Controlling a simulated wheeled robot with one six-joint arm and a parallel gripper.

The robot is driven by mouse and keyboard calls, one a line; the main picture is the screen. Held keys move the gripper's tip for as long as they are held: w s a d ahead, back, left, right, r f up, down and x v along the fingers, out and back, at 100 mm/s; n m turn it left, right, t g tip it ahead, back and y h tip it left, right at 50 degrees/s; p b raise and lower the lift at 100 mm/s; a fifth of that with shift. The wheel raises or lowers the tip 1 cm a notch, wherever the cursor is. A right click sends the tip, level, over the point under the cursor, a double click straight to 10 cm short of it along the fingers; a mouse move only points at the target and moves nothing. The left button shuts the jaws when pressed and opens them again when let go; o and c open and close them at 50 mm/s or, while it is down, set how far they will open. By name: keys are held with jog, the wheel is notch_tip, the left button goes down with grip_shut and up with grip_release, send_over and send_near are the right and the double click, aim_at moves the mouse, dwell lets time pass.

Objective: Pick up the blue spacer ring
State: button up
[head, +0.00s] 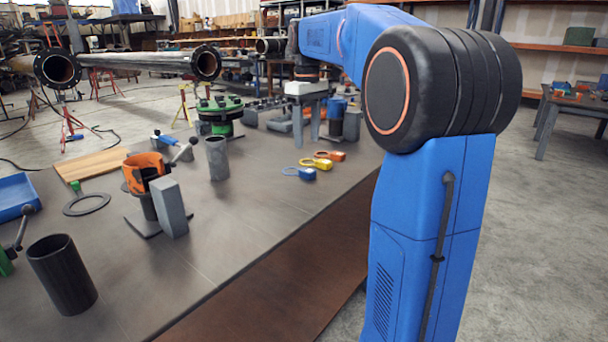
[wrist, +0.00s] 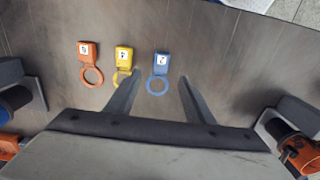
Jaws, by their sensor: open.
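The blue spacer ring (head: 288,171) lies flat on the dark workbench, joined to a blue block tab with a white label. It also shows in the wrist view as a blue ring (wrist: 157,85), tab upward in the picture. My gripper (head: 307,141) is open and empty, pointing down above the bench, behind the ring in the head view. In the wrist view the blue ring appears between the two fingers of my gripper (wrist: 160,80), apart from both. Its height above the ring is hard to judge. The left finger partly covers the yellow ring beside it.
A yellow ring (head: 320,163) and an orange ring (head: 331,155), each with a tab, lie beside the blue one. A grey cylinder (head: 217,158), an orange clamp stand (head: 146,170) and a green flange (head: 220,108) stand on the workbench (head: 250,215). Bare bench lies in front.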

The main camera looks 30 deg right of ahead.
send_over(304, 169)
jog(key=f, duration=0.4)
jog(key=shift+s+d+f, duration=0.1)
jog(key=shift+s+d, duration=0.2)
jog(key=shift+d, duration=0.05)
jog(key=shift+w+a+f, duration=0.15)
jog(key=shift+w+f, duration=0.05)
jog(key=shift+f, duration=1.15)
jog(key=shift+w+a+f, duration=0.1)
jog(key=shift+w+f, duration=0.05)
jog(key=shift+f, duration=1.2)
jog(key=shift+c, duration=0.5)
jog(key=c, duration=1.1)
